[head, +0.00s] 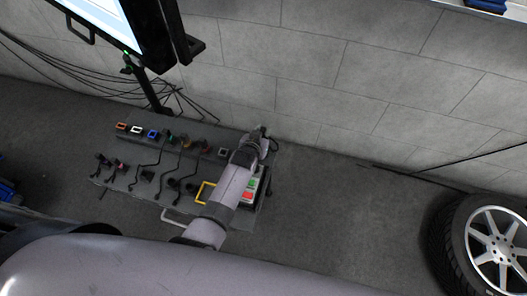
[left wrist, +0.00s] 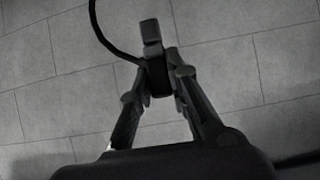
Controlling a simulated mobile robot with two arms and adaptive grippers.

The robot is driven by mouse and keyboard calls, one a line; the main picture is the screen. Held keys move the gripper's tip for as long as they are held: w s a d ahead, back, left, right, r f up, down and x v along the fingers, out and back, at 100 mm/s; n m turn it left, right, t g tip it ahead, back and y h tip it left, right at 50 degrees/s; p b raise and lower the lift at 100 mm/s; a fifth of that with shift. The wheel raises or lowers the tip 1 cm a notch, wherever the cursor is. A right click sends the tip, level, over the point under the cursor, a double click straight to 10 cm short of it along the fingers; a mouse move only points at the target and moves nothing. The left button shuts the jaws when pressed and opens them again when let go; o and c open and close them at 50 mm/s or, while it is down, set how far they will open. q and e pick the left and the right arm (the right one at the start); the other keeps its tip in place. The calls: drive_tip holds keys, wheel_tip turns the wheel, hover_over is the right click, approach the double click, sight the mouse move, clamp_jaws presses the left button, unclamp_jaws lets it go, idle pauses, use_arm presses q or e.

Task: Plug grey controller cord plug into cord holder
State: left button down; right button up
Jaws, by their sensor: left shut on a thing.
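My left gripper (left wrist: 158,80) is shut on the grey plug (left wrist: 151,32), whose blocky grey end sticks out past the fingertips in the left wrist view. A black cord (left wrist: 100,28) curves from it up out of the picture. In the head view my left gripper (head: 259,137) is over the far right end of the dark panel, near the wall. The holder there is partly hidden by my arm; a grey-rimmed socket (head: 223,152) shows just left of it. My right gripper is not in view.
Orange (head: 121,126), white (head: 136,129) and blue (head: 153,133) sockets line the panel's far edge, with several cords below. A yellow handle (head: 204,190) and a controller with green and red buttons (head: 248,190) are by my arm. A wheel (head: 490,245) stands right; floor between is clear.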

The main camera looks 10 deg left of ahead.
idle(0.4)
use_arm(q)
drive_tip(key=shift+f+b, duration=1.6)
drive_tip(key=shift+f, duration=0.3)
drive_tip(key=shift+f, duration=0.2)
drive_tip(key=shift+f+b, duration=1.25)
drive_tip(key=shift+f, duration=0.05)
drive_tip(key=c, duration=1.5)
unclamp_jaws()
drive_tip(key=shift+o, duration=0.2)
drive_tip(key=v, duration=1.2)
